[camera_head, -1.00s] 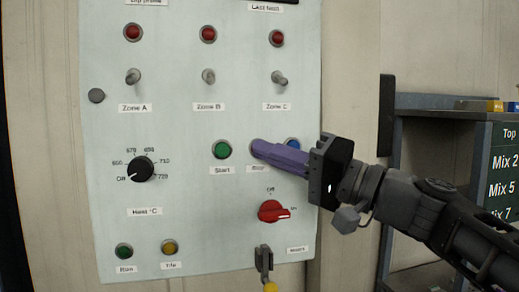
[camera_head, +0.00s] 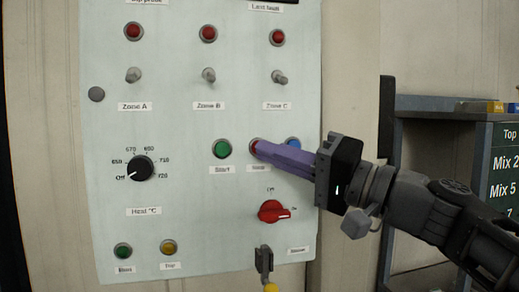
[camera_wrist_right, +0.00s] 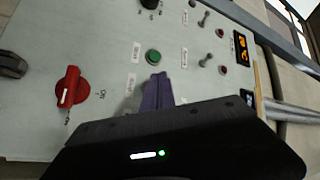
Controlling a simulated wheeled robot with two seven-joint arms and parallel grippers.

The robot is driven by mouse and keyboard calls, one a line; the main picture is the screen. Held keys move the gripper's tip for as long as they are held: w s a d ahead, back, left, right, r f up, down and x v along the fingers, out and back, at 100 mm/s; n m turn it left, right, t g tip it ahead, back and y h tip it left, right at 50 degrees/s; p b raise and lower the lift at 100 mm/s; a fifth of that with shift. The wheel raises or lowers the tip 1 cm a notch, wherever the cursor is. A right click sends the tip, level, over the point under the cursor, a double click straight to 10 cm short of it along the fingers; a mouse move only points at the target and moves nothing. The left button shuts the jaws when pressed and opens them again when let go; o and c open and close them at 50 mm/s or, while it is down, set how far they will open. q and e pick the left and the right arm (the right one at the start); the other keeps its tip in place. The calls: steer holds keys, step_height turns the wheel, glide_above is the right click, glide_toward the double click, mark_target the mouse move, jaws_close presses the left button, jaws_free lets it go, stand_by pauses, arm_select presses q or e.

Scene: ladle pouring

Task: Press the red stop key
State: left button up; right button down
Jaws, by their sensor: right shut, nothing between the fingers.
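The red stop key (camera_head: 253,146) is on the pale control panel (camera_head: 190,125), right of the green start key (camera_head: 222,149). Only its left part shows; the purple fingers hide the rest. My right gripper (camera_head: 262,149) is shut and empty, its tip in front of the stop key; I cannot tell whether it touches. In the right wrist view the shut fingers (camera_wrist_right: 158,91) end just beside the green key (camera_wrist_right: 153,57), and the stop key is hidden behind them. My left gripper is not in view.
A blue key (camera_head: 293,143) is partly hidden right behind my fingers. A red rotary switch (camera_head: 272,211) is below, with a black dial (camera_head: 141,168) to the left. Toggles and red lamps are above. A dark shelf (camera_head: 440,105) stands at the right.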

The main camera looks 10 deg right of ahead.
steer(key=s+b, duration=0.1)
steer(key=s, duration=0.3)
steer(key=shift+s+d, duration=0.15)
steer(key=shift+s, duration=0.15)
stand_by(0.5)
